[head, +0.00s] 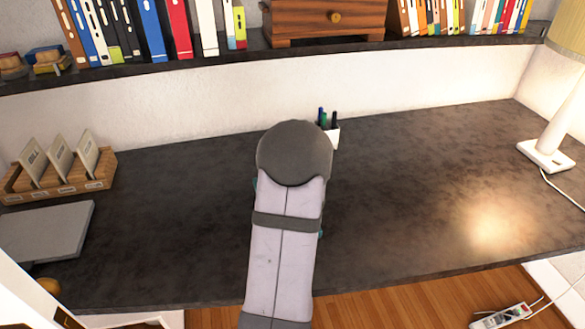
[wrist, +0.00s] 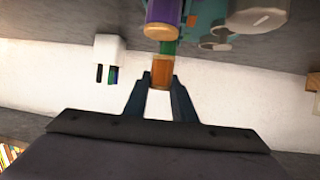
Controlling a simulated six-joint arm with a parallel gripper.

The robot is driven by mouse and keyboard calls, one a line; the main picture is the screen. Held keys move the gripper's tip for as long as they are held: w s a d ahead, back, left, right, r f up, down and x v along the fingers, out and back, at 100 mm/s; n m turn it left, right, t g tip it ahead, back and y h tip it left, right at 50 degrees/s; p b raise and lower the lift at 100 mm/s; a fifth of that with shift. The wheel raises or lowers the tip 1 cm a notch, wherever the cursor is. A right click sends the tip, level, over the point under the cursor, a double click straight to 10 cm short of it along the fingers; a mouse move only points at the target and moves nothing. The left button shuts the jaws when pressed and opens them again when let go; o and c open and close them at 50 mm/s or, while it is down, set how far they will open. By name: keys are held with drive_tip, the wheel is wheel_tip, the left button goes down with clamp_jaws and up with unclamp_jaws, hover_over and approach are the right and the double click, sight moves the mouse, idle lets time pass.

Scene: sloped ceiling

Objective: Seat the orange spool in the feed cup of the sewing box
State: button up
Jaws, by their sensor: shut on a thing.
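In the wrist view my gripper (wrist: 162,80) is shut on the orange spool (wrist: 161,71), which sits between the two dark fingertips. Just beyond it are a green piece (wrist: 169,47) and a purple spool (wrist: 163,14) with tan ends. The teal sewing box (wrist: 204,14) shows at the top of the wrist view, cut off by the edge. I cannot make out the feed cup, nor whether the orange spool touches anything beyond it. In the head view my own arm hides the gripper, the spool and nearly all of the box.
A white pen cup (head: 332,136) stands behind my arm; it also shows in the wrist view (wrist: 108,48). A card holder (head: 60,181) and a grey slab (head: 45,231) are at left. A lamp (head: 546,155) stands at right. The dark desk (head: 420,190) is clear right of my arm.

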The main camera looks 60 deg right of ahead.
drive_tip(key=shift+r+p, duration=1.45)
drive_tip(key=shift+r, duration=0.95)
drive_tip(key=w+a+n+t+y+b, duration=0.1)
drive_tip(key=w+a, duration=0.4)
drive_tip(key=w, duration=0.3)
drive_tip(key=w+a+n+t+y+b, duration=0.1)
drive_tip(key=w+a+n, duration=0.1)
drive_tip(key=w+a, duration=0.5)
drive_tip(key=s+d+m+g+h, duration=0.4)
drive_tip(key=s+d+m+g, duration=0.1)
drive_tip(key=d, duration=0.5)
drive_tip(key=m+g, duration=0.1)
drive_tip(key=m, duration=0.1)
drive_tip(key=shift+s+d+m+g, duration=0.15)
drive_tip(key=shift+s+m+g, duration=0.15)
drive_tip(key=shift+s+g, duration=0.1)
drive_tip(key=shift+w+f, duration=0.1)
drive_tip(key=shift+f, duration=4.8)
